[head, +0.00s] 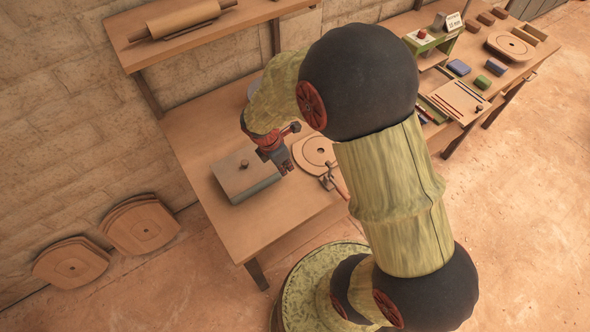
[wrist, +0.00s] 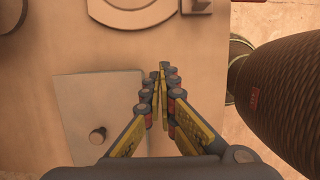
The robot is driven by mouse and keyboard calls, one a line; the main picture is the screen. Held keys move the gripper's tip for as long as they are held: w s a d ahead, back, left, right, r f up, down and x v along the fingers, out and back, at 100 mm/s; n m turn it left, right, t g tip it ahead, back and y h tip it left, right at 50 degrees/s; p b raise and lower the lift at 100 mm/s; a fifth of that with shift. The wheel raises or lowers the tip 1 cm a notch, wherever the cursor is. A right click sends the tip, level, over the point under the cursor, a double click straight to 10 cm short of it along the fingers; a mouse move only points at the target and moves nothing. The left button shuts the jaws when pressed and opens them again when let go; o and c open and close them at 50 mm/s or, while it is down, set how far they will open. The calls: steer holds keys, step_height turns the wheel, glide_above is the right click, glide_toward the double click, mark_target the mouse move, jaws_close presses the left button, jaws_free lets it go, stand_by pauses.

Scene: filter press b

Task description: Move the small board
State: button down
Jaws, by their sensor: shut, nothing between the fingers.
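A small flat board (head: 240,172) with a dark knob on its top lies on the near table, and its front side shows grey-green. It also shows in the wrist view (wrist: 95,92), left of my gripper, with the knob near its lower middle. My gripper (head: 287,170) points down just right of the board in the head view. In the wrist view its fingers (wrist: 162,72) are together, with nothing held. The fingers are apart from the knob.
A round-holed plate (head: 314,150) lies right of the board, beside a metal clamp-like part (head: 328,181). The near table (head: 250,235) is bare at its front. A shelf (head: 125,28) with a roller (head: 183,18) is above. Another bench (head: 490,65) holds small blocks and a tray. More plates (head: 70,262) lean at the wall.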

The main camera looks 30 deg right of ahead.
mark_target(322, 163)
steer(key=b+x, duration=0.3)
steer(key=x, duration=0.6)
steer(key=shift+f, duration=0.2)
steer(key=d, duration=0.3)
steer(key=shift+d+f+b, duration=0.15)
steer(key=shift+b, duration=0.15)
steer(key=shift+d, duration=0.45)
steer(key=shift+d, duration=0.1)
steer(key=d+p, duration=0.1)
steer(key=d, duration=0.2)
steer(key=d+p, duration=0.2)
steer(key=d, duration=0.1)
steer(key=d+p, duration=0.1)
steer(key=d, duration=0.2)
steer(key=shift+w+d+r+p, duration=0.15)
steer(key=shift+w+r+p, duration=0.1)
steer(key=shift+p, duration=0.15)
steer(key=shift+d+f, duration=0.2)
steer(key=shift+d, duration=0.2)
steer(key=shift+a, duration=0.1)
